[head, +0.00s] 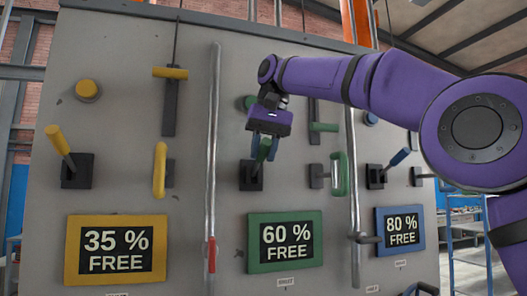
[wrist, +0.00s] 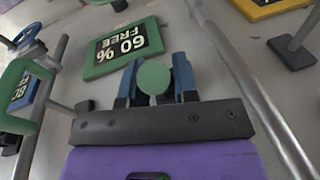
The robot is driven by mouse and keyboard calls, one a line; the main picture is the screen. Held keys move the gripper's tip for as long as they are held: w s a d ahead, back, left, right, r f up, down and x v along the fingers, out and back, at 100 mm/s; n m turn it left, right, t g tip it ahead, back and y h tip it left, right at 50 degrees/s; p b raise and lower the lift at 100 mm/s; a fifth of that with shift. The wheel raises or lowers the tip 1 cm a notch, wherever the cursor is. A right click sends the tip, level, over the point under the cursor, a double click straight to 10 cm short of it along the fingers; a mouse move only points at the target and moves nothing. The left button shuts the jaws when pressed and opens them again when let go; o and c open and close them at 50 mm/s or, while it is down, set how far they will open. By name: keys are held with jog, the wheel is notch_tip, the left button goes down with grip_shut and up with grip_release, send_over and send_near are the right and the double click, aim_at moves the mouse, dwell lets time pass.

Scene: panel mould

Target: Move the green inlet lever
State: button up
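A green lever (head: 264,149) rises from a black base (head: 251,177) above the green-framed "60 % FREE" sign (head: 285,241). My gripper (head: 263,149) is at this lever, with one blue finger on each side of its upper part. In the wrist view the lever's round green end (wrist: 153,77) sits between the two blue fingers (wrist: 155,80). Whether both fingers press on it cannot be told. A green loop handle (head: 339,174) is to the right in the head view; it also shows at the left of the wrist view (wrist: 22,90). No readable label tells which is the inlet.
A vertical metal pipe (head: 213,150) runs left of the green lever, and another (head: 353,200) runs to its right. A yellow lever (head: 58,140) and a yellow loop handle (head: 159,169) are at left. A blue lever (head: 399,157) is at right. A green T-handle (head: 323,127) is close by.

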jog(key=o, duration=0.4)
jog(key=shift+c, duration=0.2)
jog(key=shift+r, duration=1.75)
jog(key=s+d, duration=0.2)
jog(key=s, duration=0.5)
jog(key=s+d+r, duration=0.1)
jog(key=s+d, duration=0.1)
jog(key=s, duration=0.6)
jog(key=shift+d+r, duration=0.2)
jog(key=shift+d, duration=0.15)
jog(key=shift+s, duration=0.1)
